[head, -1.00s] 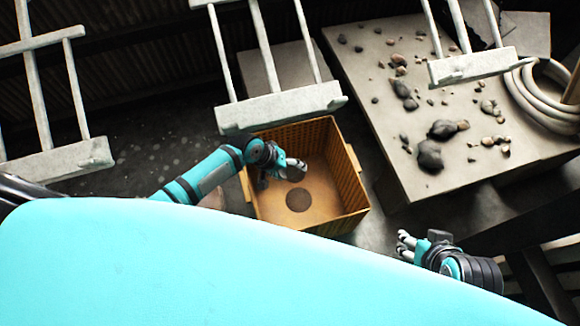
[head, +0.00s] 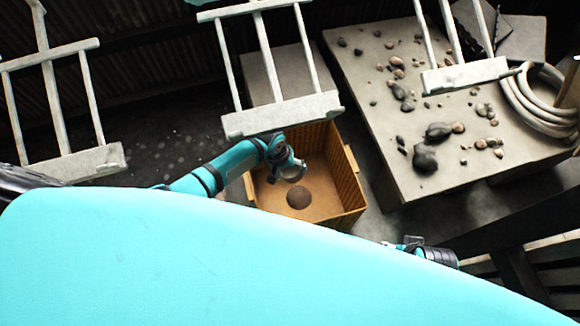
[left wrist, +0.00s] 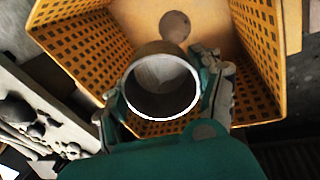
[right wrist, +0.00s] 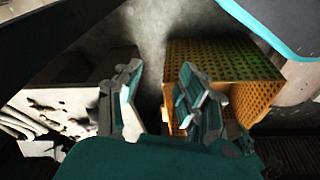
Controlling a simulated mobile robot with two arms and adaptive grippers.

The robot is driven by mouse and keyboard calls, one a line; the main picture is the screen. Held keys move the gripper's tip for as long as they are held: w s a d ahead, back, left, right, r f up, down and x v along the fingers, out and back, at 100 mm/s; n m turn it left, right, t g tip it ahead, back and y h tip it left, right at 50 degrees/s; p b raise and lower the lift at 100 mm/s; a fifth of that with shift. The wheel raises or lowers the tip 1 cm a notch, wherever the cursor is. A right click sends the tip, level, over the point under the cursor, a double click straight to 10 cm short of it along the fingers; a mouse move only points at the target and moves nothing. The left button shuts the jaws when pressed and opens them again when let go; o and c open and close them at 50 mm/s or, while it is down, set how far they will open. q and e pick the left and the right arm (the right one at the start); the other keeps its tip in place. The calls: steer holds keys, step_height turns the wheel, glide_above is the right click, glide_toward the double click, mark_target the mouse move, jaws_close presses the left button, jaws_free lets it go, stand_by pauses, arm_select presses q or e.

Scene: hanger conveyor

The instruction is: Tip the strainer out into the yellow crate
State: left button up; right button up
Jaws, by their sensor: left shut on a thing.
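The strainer (left wrist: 163,90), a round grey cup with a pale rim, is held between the fingers of my left gripper (left wrist: 165,98). Its open mouth faces the left wrist camera; I cannot tell whether anything is inside. In the head view the strainer (head: 291,171) hangs over the yellow crate (head: 345,185), tilted, inside the outline of its walls. A dark round patch (head: 299,198) shows on the crate floor; it also appears in the left wrist view (left wrist: 174,26). My right gripper (right wrist: 160,85) is open and empty, and the crate (right wrist: 240,65) shows behind it.
A pale slab table (head: 450,165) with several scattered stones (head: 438,132) and a coiled hose (head: 540,105) stands right of the crate. Pale hanger frames (head: 282,115) hang above, one close over the crate's back edge. My cyan body covers the lower head view.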

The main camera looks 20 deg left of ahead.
arm_select(q)
steer(key=shift+r+g+y+p, duration=0.25)
steer(key=shift+g+y+p, duration=0.15)
steer(key=shift+y+p, duration=0.3)
steer(key=shift+g+y, duration=0.4)
steer(key=shift+y, duration=0.2)
arm_select(e)
step_height(320, 180, down, 7)
steer(key=s, duration=0.1)
steer(key=shift+r, duration=0.2)
arm_select(q)
steer(key=shift+a, duration=0.1)
